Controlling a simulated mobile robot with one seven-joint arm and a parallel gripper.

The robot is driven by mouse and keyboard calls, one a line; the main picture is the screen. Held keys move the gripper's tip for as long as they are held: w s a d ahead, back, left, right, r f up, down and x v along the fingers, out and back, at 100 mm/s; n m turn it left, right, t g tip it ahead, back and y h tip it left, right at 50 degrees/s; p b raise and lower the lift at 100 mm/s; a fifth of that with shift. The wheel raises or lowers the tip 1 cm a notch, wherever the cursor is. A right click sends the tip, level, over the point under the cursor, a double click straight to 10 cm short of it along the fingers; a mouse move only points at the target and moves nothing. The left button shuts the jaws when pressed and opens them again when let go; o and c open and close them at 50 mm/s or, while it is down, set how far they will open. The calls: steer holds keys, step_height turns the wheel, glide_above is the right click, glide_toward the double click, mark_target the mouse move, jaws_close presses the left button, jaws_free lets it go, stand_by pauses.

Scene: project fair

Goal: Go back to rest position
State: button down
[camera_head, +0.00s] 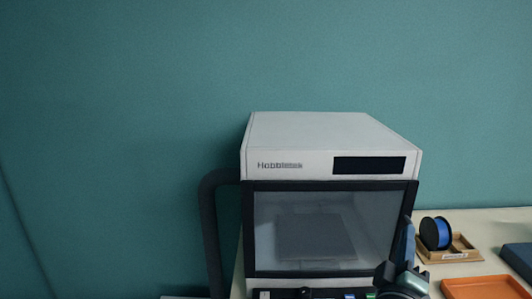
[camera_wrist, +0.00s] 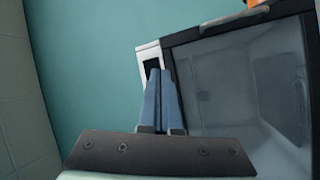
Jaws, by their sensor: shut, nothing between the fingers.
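My gripper (camera_head: 407,232) stands upright at the lower right in the head view, in front of the right edge of the printer's door. In the wrist view my gripper (camera_wrist: 160,75) shows two blue fingers pressed together, with nothing between them. The white printer (camera_head: 330,135) has a dark-framed glass door (camera_head: 250,230), which looks shut. In the wrist view the door (camera_wrist: 250,90) fills the right side, behind and beside the fingers.
Right of the printer, a pale table (camera_head: 485,222) holds a blue spool (camera_head: 441,233) in a wooden tray (camera_head: 455,256), an orange tray (camera_head: 480,289) and a dark blue object (camera_head: 519,258). Small items line the printer's front bottom edge. The teal wall is bare.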

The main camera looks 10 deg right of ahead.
steer(key=s+a+r+m+t+y, duration=0.2)
steer(key=a+r+m+t+y, duration=0.3)
steer(key=a+r, duration=1.45)
steer(key=s+a+r+t+y, duration=0.6)
steer(key=s+a+r+y, duration=0.1)
steer(key=s+a+r, duration=0.5)
step_height(320, 180, up, 3)
steer(key=shift+s+a+f, duration=0.2)
steer(key=shift+s+a, duration=0.1)
steer(key=shift+a, duration=0.4)
